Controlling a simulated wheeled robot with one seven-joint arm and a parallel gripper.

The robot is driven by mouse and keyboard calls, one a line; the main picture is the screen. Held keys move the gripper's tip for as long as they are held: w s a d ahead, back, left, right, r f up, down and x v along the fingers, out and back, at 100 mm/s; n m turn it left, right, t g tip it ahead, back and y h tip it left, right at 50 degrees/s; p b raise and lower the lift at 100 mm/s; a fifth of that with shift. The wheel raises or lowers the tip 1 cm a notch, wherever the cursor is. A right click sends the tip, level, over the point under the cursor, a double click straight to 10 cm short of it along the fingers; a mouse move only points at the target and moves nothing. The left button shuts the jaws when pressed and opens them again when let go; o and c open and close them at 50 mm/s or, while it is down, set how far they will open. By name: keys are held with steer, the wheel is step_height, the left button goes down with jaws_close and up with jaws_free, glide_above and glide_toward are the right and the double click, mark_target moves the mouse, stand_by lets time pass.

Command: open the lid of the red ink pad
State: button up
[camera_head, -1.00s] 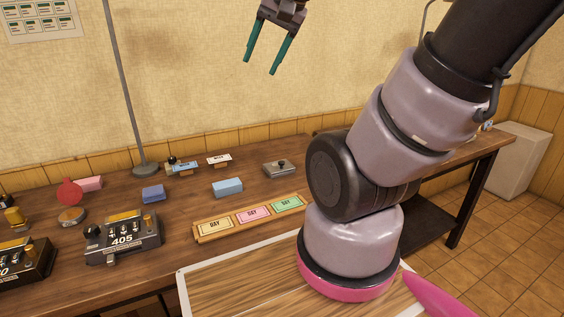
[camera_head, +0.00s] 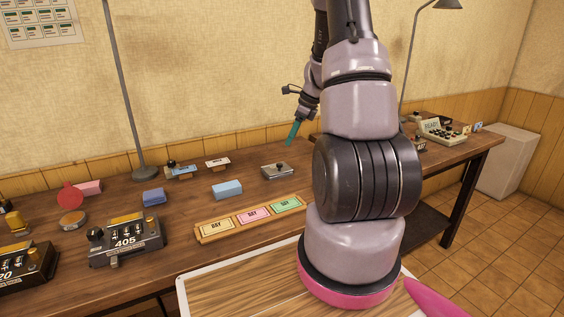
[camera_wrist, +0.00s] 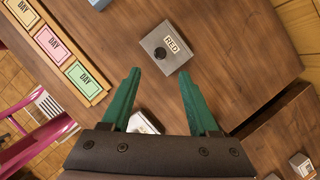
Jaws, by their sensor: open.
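The red ink pad (camera_wrist: 166,48) is a grey metal box with a label reading "RED" and a dark round knob on its closed lid. It also sits on the table in the head view (camera_head: 277,171), right of the blue block. My gripper (camera_wrist: 157,80) is open and empty in the wrist view, with its two green fingers spread and the pad beyond and between their tips. In the head view my gripper (camera_head: 292,134) is above and slightly right of the pad, apart from it, fingers pointing down.
A tray with several coloured DAY cards (camera_head: 200,236) lies in front of the pad, and a light blue block (camera_head: 227,189) lies to its left. Black numbered stampers (camera_head: 125,243) stand farther left. A second table (camera_head: 468,146) stands at the right.

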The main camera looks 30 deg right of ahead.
mark_target(280, 164)
steer(key=x, duration=1.1)
steer(key=shift+s+d+f, duration=0.1)
steer(key=shift+d, duration=0.1)
jaws_close()
stand_by(1.0)
